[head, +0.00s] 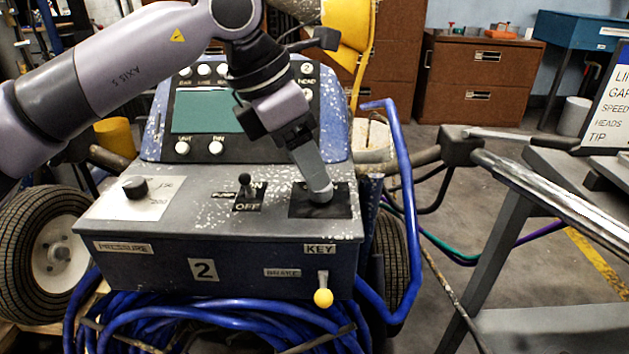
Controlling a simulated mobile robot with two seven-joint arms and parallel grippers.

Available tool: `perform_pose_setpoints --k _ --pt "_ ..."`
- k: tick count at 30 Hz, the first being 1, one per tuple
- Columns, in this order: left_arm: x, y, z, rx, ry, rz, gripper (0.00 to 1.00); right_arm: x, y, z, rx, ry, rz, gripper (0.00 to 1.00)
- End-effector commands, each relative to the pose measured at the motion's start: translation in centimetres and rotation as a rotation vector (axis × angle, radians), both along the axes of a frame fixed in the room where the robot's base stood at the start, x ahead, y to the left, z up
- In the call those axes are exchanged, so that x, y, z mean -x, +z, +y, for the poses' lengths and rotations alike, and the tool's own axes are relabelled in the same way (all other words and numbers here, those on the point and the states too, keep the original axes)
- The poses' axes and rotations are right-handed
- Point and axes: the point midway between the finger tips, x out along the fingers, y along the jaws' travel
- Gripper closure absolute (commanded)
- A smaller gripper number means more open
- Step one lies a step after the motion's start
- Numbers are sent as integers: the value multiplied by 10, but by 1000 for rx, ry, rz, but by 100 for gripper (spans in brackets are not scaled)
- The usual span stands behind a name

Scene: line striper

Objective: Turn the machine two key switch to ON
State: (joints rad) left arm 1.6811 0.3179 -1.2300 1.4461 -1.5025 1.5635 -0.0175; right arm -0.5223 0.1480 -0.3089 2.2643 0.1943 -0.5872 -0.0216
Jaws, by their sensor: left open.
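Machine two (225,232) is a blue and grey line striper with a "2" label on its front panel. Its key switch plate (341,205) is a black square at the right of the panel top, above the "KEY" label. My left gripper (320,194) points down with its tip over this plate, open. The gripper hides the key and most of the plate's markings, so I cannot tell the switch position or whether the fingers touch it. My right gripper is not in view.
A black toggle (246,184) and a pressure knob (135,187) stand on the same panel. A yellow-tipped brake lever (323,296) hangs in front. A blue bent handle (408,190) rises just right of the panel. Blue hose (200,325) lies coiled below.

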Motion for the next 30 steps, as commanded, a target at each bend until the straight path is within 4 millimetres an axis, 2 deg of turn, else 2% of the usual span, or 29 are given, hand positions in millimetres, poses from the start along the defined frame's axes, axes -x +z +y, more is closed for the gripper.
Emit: perform_pose_setpoints --k 1,6,15,20,21,30 --pt "-1 -12 -3 -1 -1 2 39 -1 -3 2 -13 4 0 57" --pt "-4 -31 -12 1 -1 2 39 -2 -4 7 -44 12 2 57" --pt "-5 -34 -14 1 0 0 39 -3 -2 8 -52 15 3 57" --pt "-5 -34 -14 2 -1 1 91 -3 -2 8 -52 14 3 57" --pt "-5 -34 -14 2 -1 1 95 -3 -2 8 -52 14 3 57" --pt "-6 -33 -13 2 -29 2 95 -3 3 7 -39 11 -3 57"
